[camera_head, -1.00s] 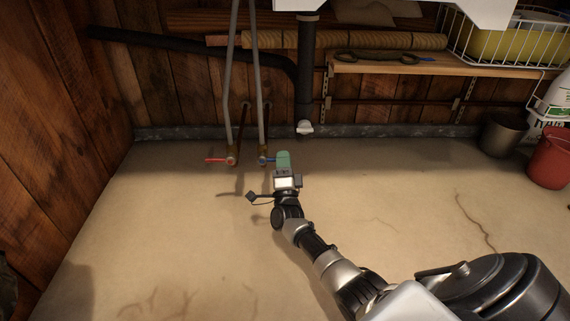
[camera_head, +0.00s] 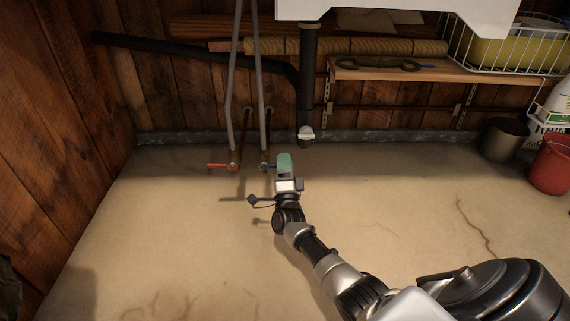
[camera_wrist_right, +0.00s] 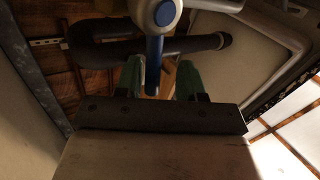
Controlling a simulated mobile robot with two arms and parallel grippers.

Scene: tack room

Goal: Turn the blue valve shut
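The blue valve (camera_head: 265,166) sits at the foot of the right-hand grey pipe, close to the floor. Its blue lever points right toward my right gripper (camera_head: 284,163), which has green fingers. In the right wrist view the blue lever (camera_wrist_right: 153,66) reaches down between the two green fingers of my right gripper (camera_wrist_right: 160,78). The fingers are apart, with a gap to the right of the lever; the lever is close to the left finger. Whether it touches that finger I cannot tell. My left gripper is not in view.
A red-handled valve (camera_head: 222,166) stands just left of the blue one on a parallel pipe. A dark drain pipe (camera_head: 307,85) comes down behind to the right. A red bucket (camera_head: 550,165) and a dark pot (camera_head: 504,140) stand far right. The floor in front is clear.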

